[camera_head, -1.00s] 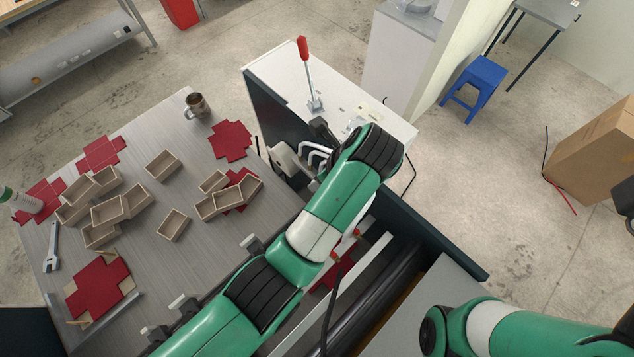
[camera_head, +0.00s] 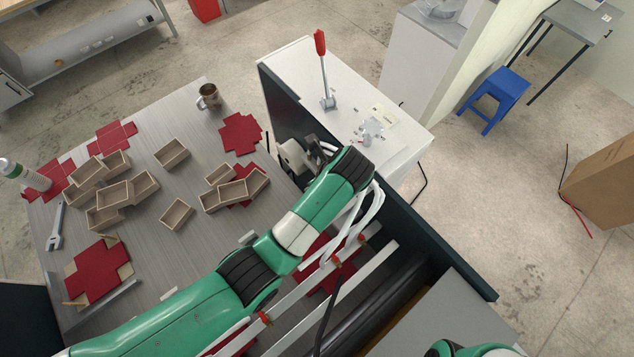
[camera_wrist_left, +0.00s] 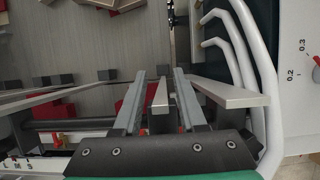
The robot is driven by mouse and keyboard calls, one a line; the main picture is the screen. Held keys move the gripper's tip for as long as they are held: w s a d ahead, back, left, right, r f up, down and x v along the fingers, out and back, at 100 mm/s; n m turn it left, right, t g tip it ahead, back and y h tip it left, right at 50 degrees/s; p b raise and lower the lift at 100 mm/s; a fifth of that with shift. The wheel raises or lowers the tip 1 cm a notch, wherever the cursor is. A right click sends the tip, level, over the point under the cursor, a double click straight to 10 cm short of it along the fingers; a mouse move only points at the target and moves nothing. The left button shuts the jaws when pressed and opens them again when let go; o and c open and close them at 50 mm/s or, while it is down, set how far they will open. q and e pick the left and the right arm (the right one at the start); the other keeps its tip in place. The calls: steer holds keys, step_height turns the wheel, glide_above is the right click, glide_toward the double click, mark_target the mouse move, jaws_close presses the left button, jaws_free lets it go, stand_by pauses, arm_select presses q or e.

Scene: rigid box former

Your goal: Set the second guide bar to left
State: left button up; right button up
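Pale guide bars run diagonally across the machine in the camera_head view. One bar (camera_head: 300,291) carries red clips and another (camera_head: 350,290) lies to its right. In the left wrist view, a pale bar (camera_wrist_left: 44,101) is at the left and another (camera_wrist_left: 230,93) at the right, beside the fingers. My left gripper (camera_wrist_left: 160,92) has its two grey fingers apart; a short flat bar end (camera_wrist_left: 160,105) shows between them, with gaps on both sides. My right gripper is out of view.
The machine top has a red-handled lever (camera_head: 322,68) and a white surface (camera_head: 290,68). White curved tubes (camera_wrist_left: 240,50) stand close right of my left fingers. The table (camera_head: 150,250) holds several wooden boxes (camera_head: 172,153), red blanks (camera_head: 240,133), a wrench (camera_head: 56,227) and a mug (camera_head: 209,96).

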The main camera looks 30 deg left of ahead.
arm_select(q)
jaws_close()
stand_by(1.2)
